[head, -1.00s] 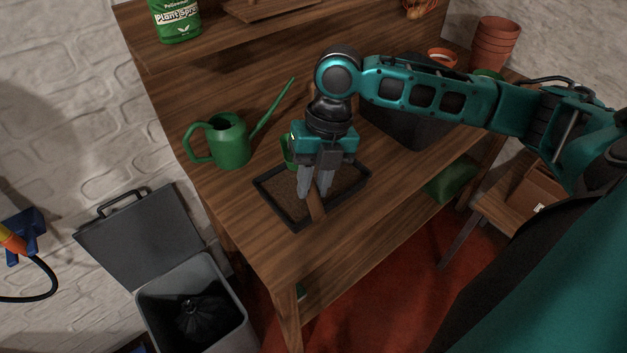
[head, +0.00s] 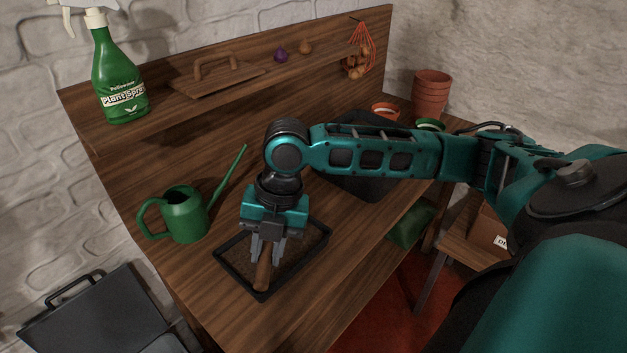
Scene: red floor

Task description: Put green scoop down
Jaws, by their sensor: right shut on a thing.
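My right gripper (head: 265,252) is shut on the brown wooden handle (head: 264,272) of the green scoop, over the black-rimmed tray (head: 231,277). The handle sticks out below the fingers towards the tray's near edge. The scoop's green part is hidden behind my gripper now. I cannot tell whether the scoop touches the tray. My left gripper is not in view.
A green watering can (head: 185,216) stands left of the tray on the wooden bench. A dark container (head: 364,186) stands behind my right arm. A green spray bottle (head: 119,80) and a wooden float (head: 215,74) are on the shelf. Terracotta pots (head: 430,96) stand at the back right.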

